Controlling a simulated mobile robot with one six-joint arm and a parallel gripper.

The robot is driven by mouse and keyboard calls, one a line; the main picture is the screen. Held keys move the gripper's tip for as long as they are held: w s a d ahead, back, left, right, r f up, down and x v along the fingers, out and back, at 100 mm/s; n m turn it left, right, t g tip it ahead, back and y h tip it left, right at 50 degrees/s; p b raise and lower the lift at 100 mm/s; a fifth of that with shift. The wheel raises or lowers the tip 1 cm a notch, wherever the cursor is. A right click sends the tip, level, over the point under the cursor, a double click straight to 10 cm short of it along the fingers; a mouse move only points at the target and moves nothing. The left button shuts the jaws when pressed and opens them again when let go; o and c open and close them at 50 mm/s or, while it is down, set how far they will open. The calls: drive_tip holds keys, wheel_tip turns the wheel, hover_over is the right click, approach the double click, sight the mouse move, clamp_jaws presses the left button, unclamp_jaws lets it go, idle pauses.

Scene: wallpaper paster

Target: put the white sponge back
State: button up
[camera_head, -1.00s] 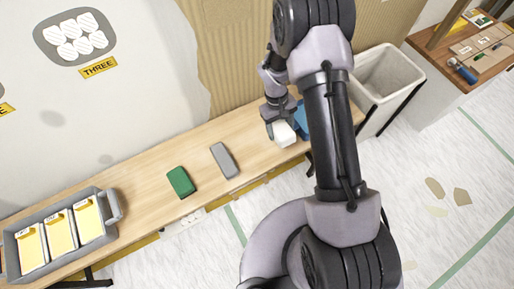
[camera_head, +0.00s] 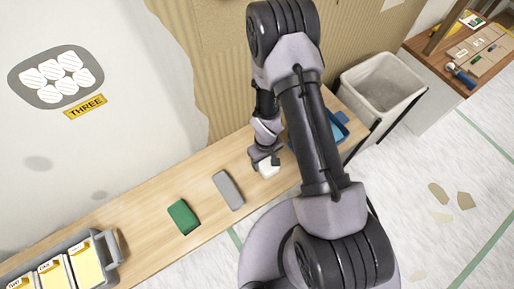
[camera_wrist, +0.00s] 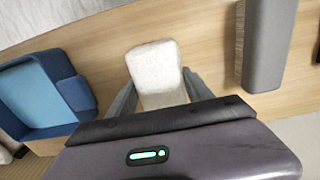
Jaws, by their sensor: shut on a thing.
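The white sponge (camera_head: 268,168) is a small pale block, partly hidden by my gripper in the head view. It shows clearly in the wrist view (camera_wrist: 156,72), between the two fingers. My gripper (camera_head: 265,160) is shut on the sponge over the wooden bench, between the grey block and the blue tray. In the wrist view my gripper (camera_wrist: 158,95) has a finger on each side of it. I cannot tell whether the sponge touches the bench.
A grey block (camera_head: 228,190) and a green block (camera_head: 184,217) lie on the bench (camera_head: 150,214) to the left. A blue tray (camera_head: 341,127) stands to the right, partly behind my arm. A bin (camera_head: 381,85) is beyond it. A grey caddy (camera_head: 113,247) with yellow packets is far left.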

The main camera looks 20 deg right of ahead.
sight(264, 165)
drive_tip(key=f+b, duration=0.3)
drive_tip(key=shift+w+f, duration=0.3)
drive_tip(key=shift+f, duration=0.1)
drive_tip(key=shift+s+b, duration=0.25)
drive_tip(key=shift+b, duration=0.1)
drive_tip(key=shift+s+r, duration=0.1)
drive_tip(key=shift+r, duration=0.1)
drive_tip(key=shift+f, duration=0.15)
drive_tip(key=o, duration=1.4)
